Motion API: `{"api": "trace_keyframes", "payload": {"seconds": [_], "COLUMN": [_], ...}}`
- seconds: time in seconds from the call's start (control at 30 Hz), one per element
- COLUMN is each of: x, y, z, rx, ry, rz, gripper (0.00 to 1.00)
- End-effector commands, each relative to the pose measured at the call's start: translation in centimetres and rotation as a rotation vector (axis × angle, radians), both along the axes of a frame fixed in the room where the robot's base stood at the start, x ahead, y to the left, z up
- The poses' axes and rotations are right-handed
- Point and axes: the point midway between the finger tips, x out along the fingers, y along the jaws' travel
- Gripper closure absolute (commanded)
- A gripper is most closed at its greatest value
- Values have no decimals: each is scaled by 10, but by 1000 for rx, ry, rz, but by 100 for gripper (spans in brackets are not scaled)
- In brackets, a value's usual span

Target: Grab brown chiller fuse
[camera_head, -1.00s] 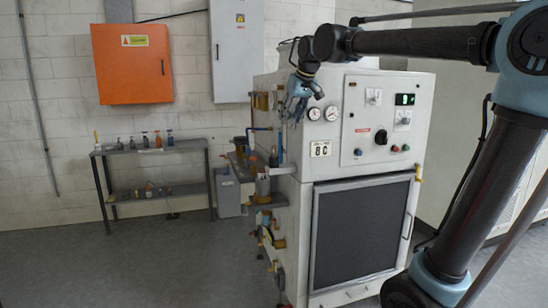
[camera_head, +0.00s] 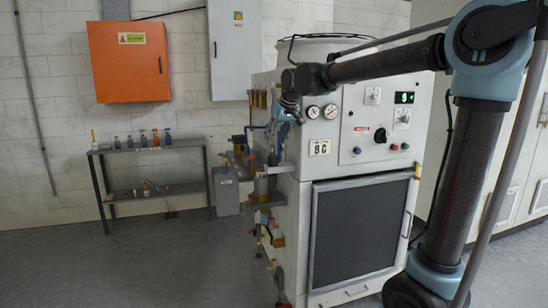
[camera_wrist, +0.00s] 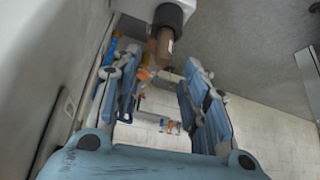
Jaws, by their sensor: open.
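In the wrist view a brown cylinder (camera_wrist: 164,46) with a small pale label hangs below a dark grey collar (camera_wrist: 171,16), beyond my fingertips. It looks like the brown chiller fuse, though I cannot be sure. My gripper (camera_wrist: 155,82) is open, with one blue-grey finger on each side and nothing held between them. In the head view my gripper (camera_head: 280,130) is at the left side of the white machine (camera_head: 330,160), near its upper left edge. Small brown and tan fittings (camera_head: 262,186) show below it there, but I cannot single out the fuse among them.
Pipes and brackets stick out from the machine's left side. A grey shelf (camera_head: 150,150) with several small bottles stands by the wall, below an orange cabinet (camera_head: 130,62). A grey box (camera_head: 226,192) stands beside the shelf. Floor in front of the shelf is clear.

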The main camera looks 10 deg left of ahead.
Motion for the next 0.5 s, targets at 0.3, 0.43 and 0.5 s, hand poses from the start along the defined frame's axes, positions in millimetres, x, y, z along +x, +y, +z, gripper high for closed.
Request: {"api": "trace_keyframes", "payload": {"seconds": [0.3,0.43,0.5], "x": [11,16,17], "y": [12,17,18], "z": [-32,-42,-45], "rx": [0,0,0], "ry": [0,0,0], "rz": [0,0,0], "gripper": [58,58,58]}}
